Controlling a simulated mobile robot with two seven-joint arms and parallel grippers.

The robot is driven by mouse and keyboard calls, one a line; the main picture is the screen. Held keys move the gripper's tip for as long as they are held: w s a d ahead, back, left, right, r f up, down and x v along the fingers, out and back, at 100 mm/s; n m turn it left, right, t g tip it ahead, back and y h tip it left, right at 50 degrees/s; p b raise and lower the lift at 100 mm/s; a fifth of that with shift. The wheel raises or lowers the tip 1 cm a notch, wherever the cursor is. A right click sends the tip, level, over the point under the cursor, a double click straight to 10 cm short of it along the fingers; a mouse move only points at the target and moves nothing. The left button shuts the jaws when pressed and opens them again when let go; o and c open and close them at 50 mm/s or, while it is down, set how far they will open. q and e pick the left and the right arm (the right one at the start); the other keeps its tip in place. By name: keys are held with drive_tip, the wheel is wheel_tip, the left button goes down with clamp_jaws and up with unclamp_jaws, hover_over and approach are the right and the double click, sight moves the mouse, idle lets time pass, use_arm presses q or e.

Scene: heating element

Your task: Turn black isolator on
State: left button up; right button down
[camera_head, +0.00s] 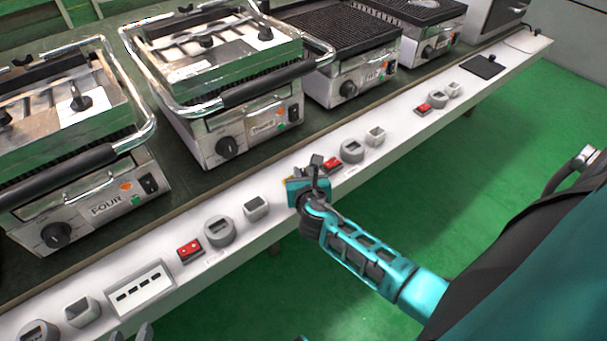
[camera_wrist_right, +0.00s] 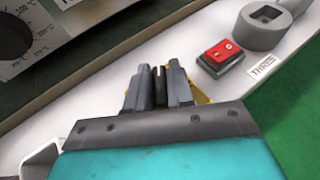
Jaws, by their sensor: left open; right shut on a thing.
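My right gripper (camera_head: 315,168) is over the white ledge in front of the grills. In the right wrist view its fingers (camera_wrist_right: 159,88) are shut on a narrow dark piece (camera_wrist_right: 158,76), which looks like the knob of the black isolator. Yellow edges (camera_wrist_right: 201,96) show beside the fingers, apparently its base. The rest of the isolator is hidden behind the fingers and gripper body, so its on or off position cannot be read. My left gripper (camera_head: 132,334) shows only as grey fingertips at the bottom left edge, open and away from the isolator.
A red switch (camera_wrist_right: 219,56) and a grey round socket (camera_wrist_right: 264,25) sit right of the right gripper, by a label reading THREE. More red switches (camera_head: 189,249) and sockets line the ledge. Contact grills (camera_head: 225,100) stand behind. Green floor is clear in front.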

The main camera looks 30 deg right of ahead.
drive_tip(key=m+g+h, duration=0.2)
drive_tip(key=m+h, duration=0.1)
drive_tip(key=shift+w+m+g+h, duration=0.1)
drive_tip(key=shift+m+g+h, duration=0.2)
drive_tip(key=shift+m, duration=0.1)
drive_tip(key=m+g+h, duration=0.2)
drive_tip(key=shift+m+g, duration=0.3)
drive_tip(key=shift+m, duration=0.1)
drive_tip(key=m+g+h+b, duration=0.1)
drive_tip(key=m+g, duration=0.1)
drive_tip(key=shift+f+m+g, duration=0.1)
drive_tip(key=shift+m+g, duration=0.2)
drive_tip(key=shift+m+g+h+b, duration=0.5)
drive_tip(key=shift+m+g+b, duration=0.55)
drive_tip(key=shift+m+g, duration=0.5)
drive_tip(key=shift+g, duration=0.35)
drive_tip(key=c, duration=1.1)
unclamp_jaws()
